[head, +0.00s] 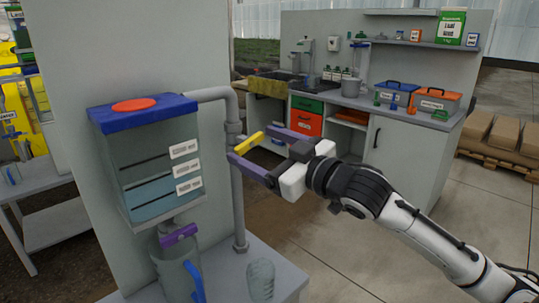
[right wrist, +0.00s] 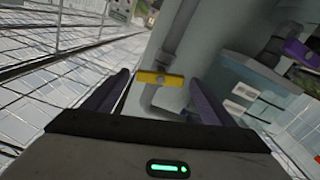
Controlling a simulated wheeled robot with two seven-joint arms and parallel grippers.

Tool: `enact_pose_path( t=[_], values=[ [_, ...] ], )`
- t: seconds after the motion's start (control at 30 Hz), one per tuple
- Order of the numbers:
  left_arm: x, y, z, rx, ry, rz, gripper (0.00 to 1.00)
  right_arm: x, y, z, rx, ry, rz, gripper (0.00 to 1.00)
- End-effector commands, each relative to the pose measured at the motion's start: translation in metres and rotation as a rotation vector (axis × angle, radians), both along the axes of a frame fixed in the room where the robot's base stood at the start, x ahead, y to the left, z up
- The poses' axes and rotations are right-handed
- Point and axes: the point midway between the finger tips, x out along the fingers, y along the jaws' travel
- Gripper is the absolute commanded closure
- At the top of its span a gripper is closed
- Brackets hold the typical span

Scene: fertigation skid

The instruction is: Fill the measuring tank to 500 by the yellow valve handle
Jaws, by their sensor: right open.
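The measuring tank (head: 120,165) is clear, with a blue lid and an orange cap, mounted on a grey panel. It has dark level lines and white labels too small to read; bluish liquid shows in its lower part. The yellow valve handle (head: 247,143) is on the grey pipe to the tank's right. My right gripper (head: 250,146) is open, its purple fingers at either side of the handle. In the right wrist view the yellow handle (right wrist: 160,78) lies between the open fingertips; contact cannot be told. My left gripper is not in view.
A purple handle (head: 178,235) is on the tank's outlet, above a clear jug (head: 172,270) with a blue handle. A clear glass (head: 261,280) stands to the right on the grey bench. A workbench (head: 410,150) with boxes is behind my right arm.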

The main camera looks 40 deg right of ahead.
Motion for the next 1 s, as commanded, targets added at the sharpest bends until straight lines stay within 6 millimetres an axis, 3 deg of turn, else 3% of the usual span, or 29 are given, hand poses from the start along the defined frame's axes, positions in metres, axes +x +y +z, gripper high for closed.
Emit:
enact_pose_path(
  t=[0.1,0.33,1.0],
  values=[
    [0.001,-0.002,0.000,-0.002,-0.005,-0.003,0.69,-0.016,-0.001,-0.002,-0.001,0.003,0.000,0.22],
    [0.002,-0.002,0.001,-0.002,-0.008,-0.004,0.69,-0.032,-0.002,0.000,-0.001,0.001,0.001,0.22],
    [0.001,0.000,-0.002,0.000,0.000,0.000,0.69,-0.035,-0.002,0.000,-0.001,0.000,0.000,0.22]
  ],
)
